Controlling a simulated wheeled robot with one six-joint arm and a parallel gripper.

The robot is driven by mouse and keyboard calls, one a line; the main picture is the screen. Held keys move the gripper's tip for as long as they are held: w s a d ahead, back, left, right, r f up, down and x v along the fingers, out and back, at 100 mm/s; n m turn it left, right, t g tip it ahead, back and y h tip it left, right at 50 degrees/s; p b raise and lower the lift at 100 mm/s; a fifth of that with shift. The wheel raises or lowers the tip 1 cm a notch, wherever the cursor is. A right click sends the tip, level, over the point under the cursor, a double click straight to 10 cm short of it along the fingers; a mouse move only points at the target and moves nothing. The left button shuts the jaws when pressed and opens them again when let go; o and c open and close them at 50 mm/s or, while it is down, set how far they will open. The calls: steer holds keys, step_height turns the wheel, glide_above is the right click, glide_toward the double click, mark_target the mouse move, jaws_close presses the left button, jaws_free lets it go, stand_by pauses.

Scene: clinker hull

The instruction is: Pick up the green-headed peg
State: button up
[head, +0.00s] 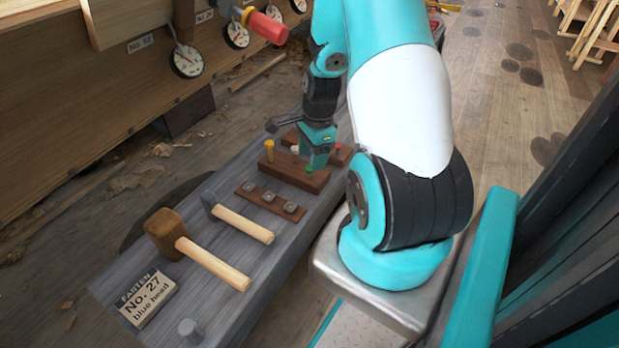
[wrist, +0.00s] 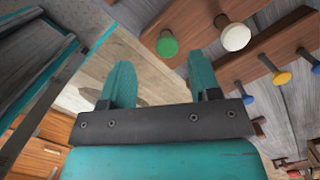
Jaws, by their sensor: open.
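The green-headed peg (wrist: 167,45) shows in the wrist view, upper middle, beyond the fingertips and near the end of a brown wooden block (wrist: 199,32). A white-headed peg (wrist: 235,36) stands beside it on the same block. My gripper (wrist: 162,80) is open, with nothing between its two teal fingers. The green head appears between the fingers' directions but apart from them. In the head view, my gripper (head: 318,152) is over the peg blocks and hides part of them. Small green spots show near it there; I cannot tell surely which is this peg's head.
A blue-headed peg (wrist: 282,78) is on another block. In the head view, a yellow-headed peg (head: 269,148), a strip with square pieces (head: 268,196), two hammers (head: 172,240) (head: 243,224) and a sign (head: 147,298) are on the grey bench (head: 222,284). The wooden hull (head: 95,105) is at left.

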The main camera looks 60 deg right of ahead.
mark_target(310, 176)
steer(key=f, duration=0.2)
steer(key=f+b, duration=0.2)
steer(key=f, duration=0.1)
steer(key=shift+w+f, duration=0.3)
steer(key=shift+w, duration=0.1)
steer(key=c, duration=1)
